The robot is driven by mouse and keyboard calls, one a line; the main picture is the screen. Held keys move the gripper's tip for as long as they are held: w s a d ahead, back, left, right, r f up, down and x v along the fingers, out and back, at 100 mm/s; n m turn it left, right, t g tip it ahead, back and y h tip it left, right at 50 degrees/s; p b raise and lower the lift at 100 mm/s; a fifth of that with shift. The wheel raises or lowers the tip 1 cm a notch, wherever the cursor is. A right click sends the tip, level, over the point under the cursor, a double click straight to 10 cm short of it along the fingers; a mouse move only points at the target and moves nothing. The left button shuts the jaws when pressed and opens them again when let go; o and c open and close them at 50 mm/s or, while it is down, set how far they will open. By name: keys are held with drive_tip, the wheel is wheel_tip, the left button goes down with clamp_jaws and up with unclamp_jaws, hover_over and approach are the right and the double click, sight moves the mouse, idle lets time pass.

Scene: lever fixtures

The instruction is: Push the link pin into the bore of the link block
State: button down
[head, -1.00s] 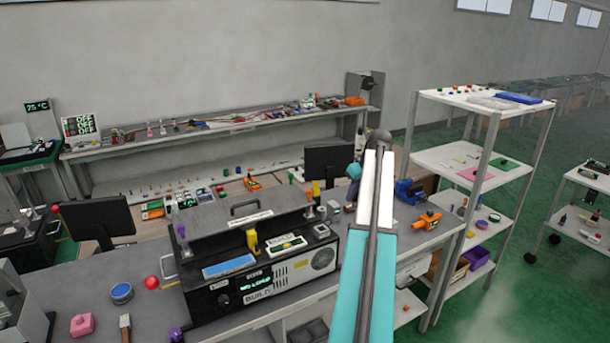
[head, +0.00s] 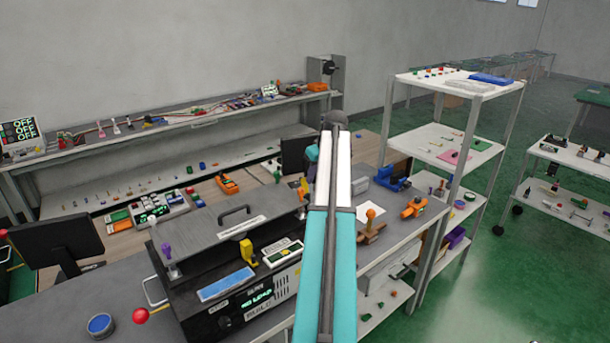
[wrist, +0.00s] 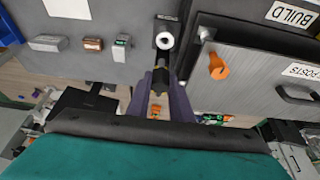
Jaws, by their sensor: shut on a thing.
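In the wrist view, my gripper's purple fingers (wrist: 160,88) are shut on the link pin (wrist: 158,78), a small dark piece with a yellowish band. A dark block with a pale ring around a dark hole (wrist: 165,41) stands just beyond the fingertips; it looks like the link block and its bore. The pin lines up roughly with the hole, but I cannot tell whether its tip touches or enters it. In the head view, my gripper (head: 304,188) is largely hidden behind my teal and white arm, and the pin and block cannot be made out there.
A black BUILD unit (head: 240,300) stands left of my arm, with upright coloured levers. An orange lever (wrist: 217,66) is close right of the fingers in the wrist view. Small metal blocks (wrist: 93,44) lie to the left. A white shelf rack (head: 455,90) stands right.

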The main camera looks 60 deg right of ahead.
drive_tip(key=shift+w+a, duration=0.15)
drive_tip(key=shift+w, duration=0.1)
drive_tip(key=shift+f, duration=0.1)
drive_tip(key=shift+s+f+b, duration=0.1)
drive_tip(key=shift+f+b, duration=1.35)
drive_tip(key=shift+f, duration=1.35)
drive_tip(key=shift+f+b, duration=1.1)
drive_tip(key=shift+f, duration=1.05)
idle(1.0)
drive_tip(key=c, duration=1.5)
unclamp_jaws()
drive_tip(key=shift+b+v, duration=2.15)
drive_tip(key=shift+v, duration=4.8)
